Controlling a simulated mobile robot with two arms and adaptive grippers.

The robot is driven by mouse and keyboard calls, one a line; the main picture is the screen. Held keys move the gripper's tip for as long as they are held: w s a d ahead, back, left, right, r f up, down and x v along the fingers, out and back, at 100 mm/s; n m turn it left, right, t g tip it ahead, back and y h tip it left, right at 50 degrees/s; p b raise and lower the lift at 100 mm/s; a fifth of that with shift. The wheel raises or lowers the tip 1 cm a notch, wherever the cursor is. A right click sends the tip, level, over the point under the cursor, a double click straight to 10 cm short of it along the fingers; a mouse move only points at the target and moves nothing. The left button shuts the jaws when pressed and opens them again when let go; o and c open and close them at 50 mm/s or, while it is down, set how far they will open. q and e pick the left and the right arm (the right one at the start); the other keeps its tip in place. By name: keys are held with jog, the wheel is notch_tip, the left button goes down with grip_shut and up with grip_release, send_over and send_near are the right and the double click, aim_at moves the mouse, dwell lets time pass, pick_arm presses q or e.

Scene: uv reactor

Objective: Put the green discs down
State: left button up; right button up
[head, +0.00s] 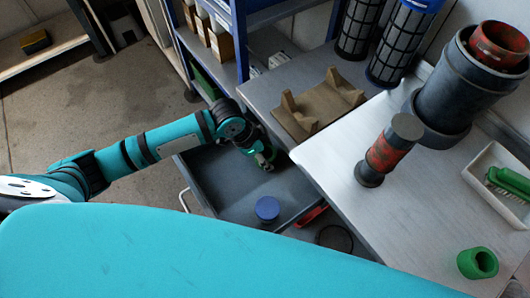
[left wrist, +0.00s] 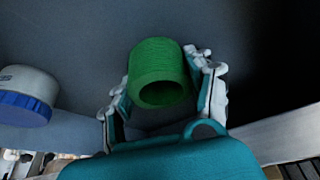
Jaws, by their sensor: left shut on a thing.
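My left gripper (head: 264,157) is over the open grey drawer (head: 225,187) in the head view. In the left wrist view the gripper (left wrist: 163,88) is shut on a green ribbed cylinder (left wrist: 157,62) with a dark round opening, perhaps the green discs as a stack. The held green piece is mostly hidden in the head view. Whether it touches the drawer floor I cannot tell. A second green hollow cylinder (head: 478,262) stands on the workbench at the right front. My right gripper is in neither view.
A blue-lidded jar (head: 267,209) is in the drawer's near end; in the left wrist view it shows white with a blue lid (left wrist: 25,97). On the bench (head: 345,215) stand a red and dark flanged pipe (head: 385,155), a large grey cylinder (head: 450,90) and a white tray (head: 482,178) with a green brush.

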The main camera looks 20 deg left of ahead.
pick_arm(q)
jog(key=o, duration=1.1)
jog(key=shift+f, duration=0.1)
jog(key=shift+o, duration=0.2)
jog(key=p+v, duration=0.1)
jog(key=v, duration=1.1)
jog(key=shift+r, duration=0.25)
jog(key=shift+d, duration=0.1)
